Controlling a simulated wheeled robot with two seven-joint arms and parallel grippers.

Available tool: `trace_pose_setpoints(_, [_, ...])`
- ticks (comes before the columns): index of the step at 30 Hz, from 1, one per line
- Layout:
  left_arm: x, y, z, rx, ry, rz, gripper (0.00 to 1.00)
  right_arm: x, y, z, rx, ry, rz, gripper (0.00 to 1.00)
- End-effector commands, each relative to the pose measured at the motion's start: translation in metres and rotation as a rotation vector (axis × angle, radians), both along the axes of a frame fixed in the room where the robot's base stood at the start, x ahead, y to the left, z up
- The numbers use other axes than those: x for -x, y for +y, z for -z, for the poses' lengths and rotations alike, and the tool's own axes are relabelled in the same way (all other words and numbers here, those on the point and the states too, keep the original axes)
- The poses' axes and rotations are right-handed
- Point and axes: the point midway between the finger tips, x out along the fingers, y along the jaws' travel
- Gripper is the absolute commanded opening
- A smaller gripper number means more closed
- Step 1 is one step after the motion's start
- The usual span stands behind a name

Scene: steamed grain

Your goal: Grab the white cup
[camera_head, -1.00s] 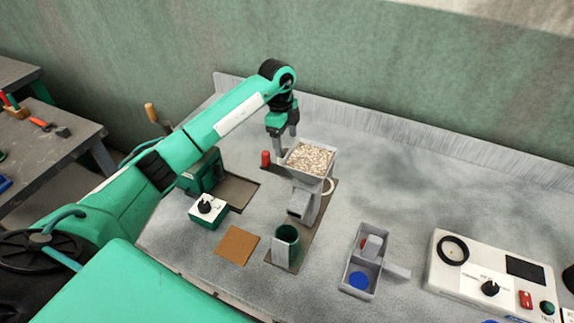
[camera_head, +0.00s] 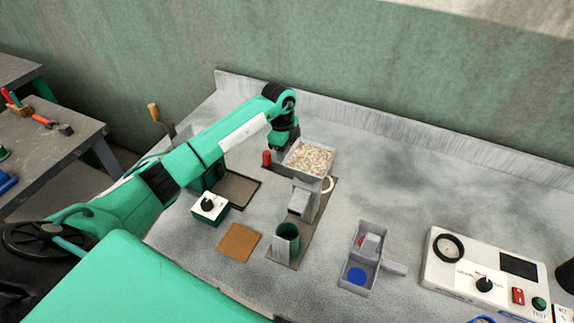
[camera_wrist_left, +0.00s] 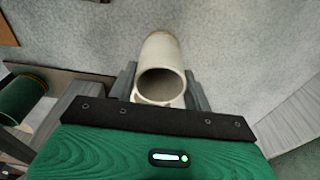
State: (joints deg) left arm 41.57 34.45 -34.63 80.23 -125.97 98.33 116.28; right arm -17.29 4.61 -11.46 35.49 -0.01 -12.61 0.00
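The white cup (camera_wrist_left: 161,68) shows in the left wrist view, its round mouth facing the camera. The two fingers of my left gripper (camera_wrist_left: 161,88) stand apart, one on each side of the cup. They look very close to its sides; I cannot tell whether they touch. In the head view my left gripper (camera_head: 280,151) is low behind the grain hopper, its fingertips largely hidden. I cannot make out the cup there. My right gripper is not in view.
The grain-filled hopper (camera_head: 309,158) stands just in front of my left gripper. A red cylinder (camera_head: 266,158) is close to its left. The table's back right is clear.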

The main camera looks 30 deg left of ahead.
Motion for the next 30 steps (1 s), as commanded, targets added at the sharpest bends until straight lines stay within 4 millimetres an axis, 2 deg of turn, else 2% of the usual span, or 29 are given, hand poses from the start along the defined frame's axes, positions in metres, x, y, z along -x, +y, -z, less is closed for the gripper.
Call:
trace_pose_setpoints(1, [0.000,0.000,0.000,0.000,0.000,0.000,0.21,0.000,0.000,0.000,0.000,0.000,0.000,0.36])
trace_pose_setpoints(2, [0.000,0.000,0.000,0.000,0.000,0.000,0.16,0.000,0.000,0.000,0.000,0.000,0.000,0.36])
trace_pose_setpoints(11, [0.000,0.000,-0.003,0.000,-0.002,0.000,0.16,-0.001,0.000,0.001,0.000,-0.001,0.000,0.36])
trace_pose_setpoints(17, [-0.001,0.000,-0.019,0.001,-0.003,0.000,0.16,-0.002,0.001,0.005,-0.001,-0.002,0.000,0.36])
trace_pose_setpoints(23, [-0.001,0.001,-0.059,0.000,-0.007,0.000,0.16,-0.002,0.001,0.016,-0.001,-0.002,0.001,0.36])
trace_pose_setpoints(30, [-0.001,0.000,-0.126,0.001,-0.007,0.000,0.16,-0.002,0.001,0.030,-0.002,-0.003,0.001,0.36])
